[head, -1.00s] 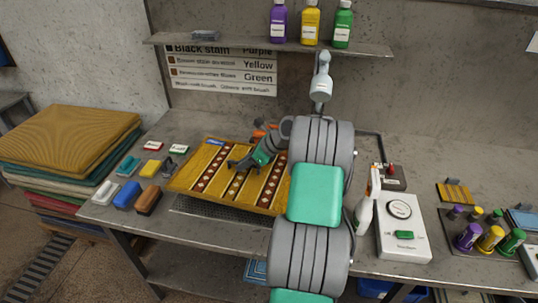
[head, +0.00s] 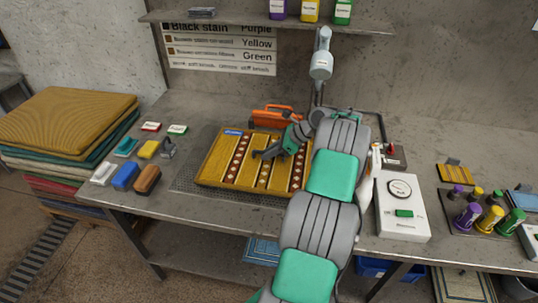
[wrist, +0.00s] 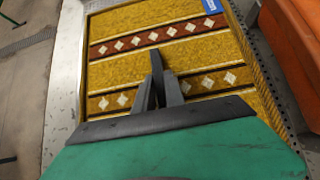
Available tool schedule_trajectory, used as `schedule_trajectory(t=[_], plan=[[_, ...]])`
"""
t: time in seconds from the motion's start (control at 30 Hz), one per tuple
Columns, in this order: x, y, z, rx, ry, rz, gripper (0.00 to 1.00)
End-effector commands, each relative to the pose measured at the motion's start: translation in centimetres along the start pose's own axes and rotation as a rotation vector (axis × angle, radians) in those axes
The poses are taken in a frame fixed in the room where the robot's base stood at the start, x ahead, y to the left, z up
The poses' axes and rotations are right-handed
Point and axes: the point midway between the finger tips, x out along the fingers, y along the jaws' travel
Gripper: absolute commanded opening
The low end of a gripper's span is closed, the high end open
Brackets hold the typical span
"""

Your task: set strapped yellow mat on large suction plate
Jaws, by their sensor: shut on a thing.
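The yellow mat (head: 212,165), with brown diamond-patterned bands and a blue label at its far left corner, lies over the large perforated metal plate (head: 184,187) on the bench. The plate shows only as a margin at the left and front; the mat hides the rest. My gripper (head: 262,154) is shut on the mat near its middle.
An orange tool box (head: 275,114) stands just behind the mat. Brushes and blocks, including a blue one (head: 126,176), lie at the left, beside a mat stack (head: 65,120). A white control box (head: 402,208) and bottles (head: 490,217) stand at the right.

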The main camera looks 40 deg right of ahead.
Motion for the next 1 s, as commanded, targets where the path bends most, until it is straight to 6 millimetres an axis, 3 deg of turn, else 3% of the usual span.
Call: schedule_trajectory(t=[1.0], plan=[[0.33,-0.07,-0.26,-0.002,0.000,-0.002,0.00]])
